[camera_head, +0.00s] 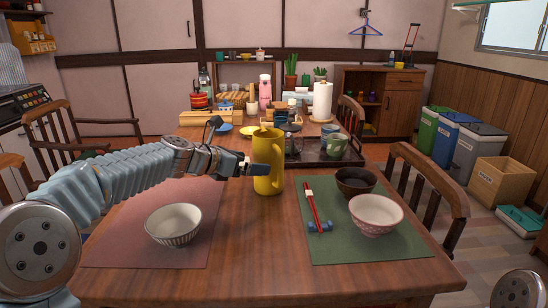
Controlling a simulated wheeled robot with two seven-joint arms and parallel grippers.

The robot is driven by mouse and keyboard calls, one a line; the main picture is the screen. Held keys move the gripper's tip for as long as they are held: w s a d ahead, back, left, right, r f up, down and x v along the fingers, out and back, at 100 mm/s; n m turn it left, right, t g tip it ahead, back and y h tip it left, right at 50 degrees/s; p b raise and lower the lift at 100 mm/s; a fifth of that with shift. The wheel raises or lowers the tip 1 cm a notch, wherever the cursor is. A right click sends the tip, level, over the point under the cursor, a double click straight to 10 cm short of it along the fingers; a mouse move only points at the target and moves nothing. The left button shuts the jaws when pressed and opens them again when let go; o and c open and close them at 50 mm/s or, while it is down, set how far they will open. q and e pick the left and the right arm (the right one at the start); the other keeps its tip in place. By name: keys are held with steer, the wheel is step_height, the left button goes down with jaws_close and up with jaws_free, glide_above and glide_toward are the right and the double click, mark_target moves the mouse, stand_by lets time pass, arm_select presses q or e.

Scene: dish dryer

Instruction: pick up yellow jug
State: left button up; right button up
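The yellow jug (268,148) stands upright near the middle of the wooden table, between the two place mats. One dark finger crosses in front of the jug's near side. The other finger is hidden, so I cannot tell whether the grip is closed on the jug. The jug's base appears to be on the table. My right gripper is out of view.
A striped bowl (174,225) is on the red mat (127,238). The green mat (360,246) holds a dark bowl (354,181), a patterned bowl (376,214) and red chopsticks (313,204). A dark tray (311,156) with cups lies behind the jug. Chairs flank the table.

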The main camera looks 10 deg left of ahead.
arm_select(q)
steer(key=x, duration=0.7)
steer(key=shift+w+d+f, duration=0.1)
steer(key=shift+f, duration=0.2)
steer(key=shift+r, duration=0.1)
steer(key=c, duration=0.8)
